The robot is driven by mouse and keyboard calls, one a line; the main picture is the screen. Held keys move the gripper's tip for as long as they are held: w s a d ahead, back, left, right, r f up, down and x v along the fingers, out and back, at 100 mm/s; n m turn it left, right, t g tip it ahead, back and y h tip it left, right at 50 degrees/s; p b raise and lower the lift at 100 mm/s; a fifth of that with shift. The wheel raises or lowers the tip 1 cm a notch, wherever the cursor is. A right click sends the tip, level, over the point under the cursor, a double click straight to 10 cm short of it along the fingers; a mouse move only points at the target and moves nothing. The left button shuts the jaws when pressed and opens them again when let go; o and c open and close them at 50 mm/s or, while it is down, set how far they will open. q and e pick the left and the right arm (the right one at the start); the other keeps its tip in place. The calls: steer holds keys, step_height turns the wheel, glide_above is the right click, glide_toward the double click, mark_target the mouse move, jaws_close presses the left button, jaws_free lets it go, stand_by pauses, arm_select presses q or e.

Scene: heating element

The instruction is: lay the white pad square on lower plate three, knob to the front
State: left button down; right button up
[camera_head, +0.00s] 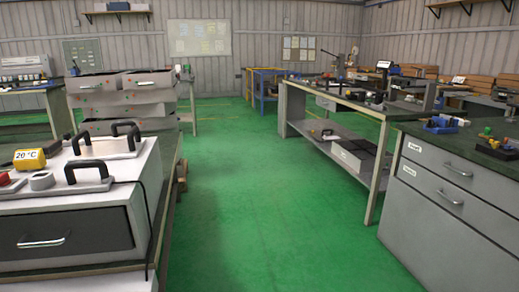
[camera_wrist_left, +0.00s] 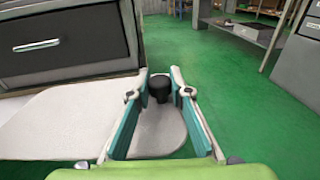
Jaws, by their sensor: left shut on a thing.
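In the left wrist view my left gripper (camera_wrist_left: 160,80) is shut on the black knob (camera_wrist_left: 160,92) of the white pad (camera_wrist_left: 158,128). The pad is pale and flat with a rounded edge, and shows between and left of the fingers. It is beside the grey cabinet with a dark drawer (camera_wrist_left: 60,48). The gripper's own body hides part of the pad. I cannot tell which surface is lower plate three in these views.
In the head view a white box (camera_head: 140,212) with a dark drawer stands on a bench at left. Plates with black handles (camera_head: 105,148) and a yellow 20 °C display (camera_head: 30,158) lie on it. The green floor (camera_head: 235,185) is clear. A drawer cabinet (camera_head: 430,210) stands at right.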

arm_select(q)
steer(key=s+d+r+m+h, duration=0.1)
steer(key=d+r, duration=0.1)
steer(key=d, duration=0.5)
arm_select(e)
step_height(320, 180, down, 11)
steer(key=s+g+p, duration=0.1)
steer(key=s+p, duration=0.2)
steer(key=p, duration=0.7)
arm_select(q)
step_height(320, 180, up, 20)
steer(key=p, duration=1)
steer(key=shift+p, duration=0.4)
arm_select(e)
steer(key=s+d+f, duration=0.1)
steer(key=s+f, duration=0.1)
steer(key=s, duration=0.6)
steer(key=s+d+f+g, duration=0.1)
steer(key=s+d+f, duration=0.1)
steer(key=s, duration=0.7)
steer(key=shift+f, duration=0.75)
arm_select(q)
steer(key=shift+r, duration=0.1)
arm_select(e)
steer(key=shift+s+d, duration=0.1)
